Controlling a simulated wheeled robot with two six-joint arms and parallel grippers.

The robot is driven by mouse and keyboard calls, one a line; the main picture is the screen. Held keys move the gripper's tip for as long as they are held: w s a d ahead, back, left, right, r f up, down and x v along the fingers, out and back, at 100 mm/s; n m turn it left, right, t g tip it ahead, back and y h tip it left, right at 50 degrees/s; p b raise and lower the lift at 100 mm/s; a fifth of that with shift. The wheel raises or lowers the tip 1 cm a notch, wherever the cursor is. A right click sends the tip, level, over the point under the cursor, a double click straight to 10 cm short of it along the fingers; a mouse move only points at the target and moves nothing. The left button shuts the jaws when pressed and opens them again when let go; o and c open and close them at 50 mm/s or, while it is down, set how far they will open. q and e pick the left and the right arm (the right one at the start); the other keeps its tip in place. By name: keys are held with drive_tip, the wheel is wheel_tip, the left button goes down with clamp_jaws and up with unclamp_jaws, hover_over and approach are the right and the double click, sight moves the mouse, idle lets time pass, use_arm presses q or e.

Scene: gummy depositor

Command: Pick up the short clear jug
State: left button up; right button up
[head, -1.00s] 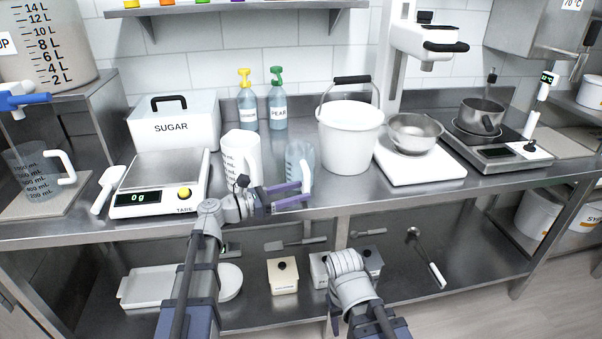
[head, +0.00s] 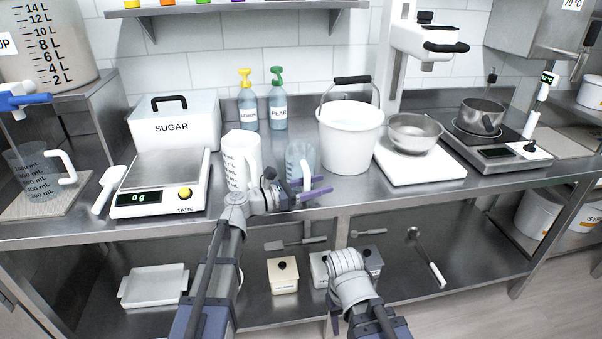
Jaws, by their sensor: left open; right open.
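The short clear jug (head: 297,156) stands upright on the steel counter, between a white jug and the white bucket. Its white handle (head: 307,174) faces the front. My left gripper (head: 318,189) is open at the counter's front edge. Its purple fingers lie just in front of the jug, close to the handle; I cannot tell whether they touch it. My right gripper (head: 335,322) is low in front of the lower shelf, mostly hidden behind its own wrist.
A taller white jug (head: 240,158) stands left of the clear jug, and the white bucket (head: 350,140) right of it. The scale (head: 162,180) and another clear jug (head: 35,170) are farther left. The lower shelf holds several small items.

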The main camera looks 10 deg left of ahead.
use_arm(q)
clamp_jaws()
idle(1.3)
